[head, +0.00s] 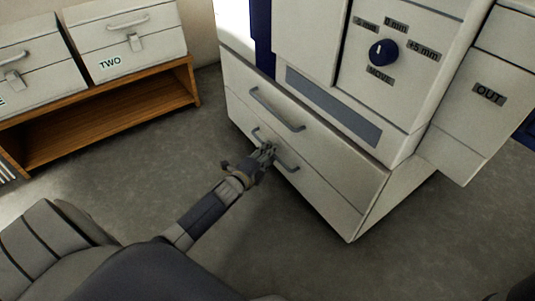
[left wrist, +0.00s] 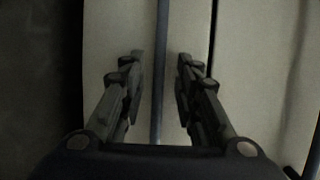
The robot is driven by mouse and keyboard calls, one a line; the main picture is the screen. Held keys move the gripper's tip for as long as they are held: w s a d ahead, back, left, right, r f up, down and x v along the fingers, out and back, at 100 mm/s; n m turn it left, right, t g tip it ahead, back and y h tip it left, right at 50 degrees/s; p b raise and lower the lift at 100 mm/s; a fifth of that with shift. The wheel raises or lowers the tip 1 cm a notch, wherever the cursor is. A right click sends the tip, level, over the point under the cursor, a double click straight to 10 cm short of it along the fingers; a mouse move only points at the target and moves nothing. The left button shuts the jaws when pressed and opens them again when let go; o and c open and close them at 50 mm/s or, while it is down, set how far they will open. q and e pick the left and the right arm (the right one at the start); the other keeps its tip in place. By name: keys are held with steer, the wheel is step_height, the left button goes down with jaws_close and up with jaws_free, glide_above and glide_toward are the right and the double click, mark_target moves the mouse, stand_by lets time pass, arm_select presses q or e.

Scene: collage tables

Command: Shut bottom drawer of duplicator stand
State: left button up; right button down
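The duplicator stand (head: 375,215) is a pale cabinet with two drawers, one above the other. The bottom drawer (head: 315,190) has a grey bar handle (head: 288,165) across its front. Its front looks about level with the top drawer (head: 320,130); I cannot tell whether a small gap is left. My left gripper (head: 268,150) is at this handle, hiding its middle. In the left wrist view, the left gripper (left wrist: 161,58) has its two fingers apart, with the handle bar (left wrist: 160,100) running between them. Neither finger clearly touches the bar. My right gripper is not in view.
The top drawer's handle (head: 277,110) is just above my left gripper. The duplicator with a dark knob (head: 383,52) stands on top. A wooden shelf (head: 100,120) with white boxes is at the left. The grey floor between is clear.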

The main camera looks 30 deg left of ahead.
arm_select(q)
steer(key=s+r, duration=0.2)
steer(key=s, duration=1)
steer(key=shift+w+r, duration=0.1)
stand_by(0.4)
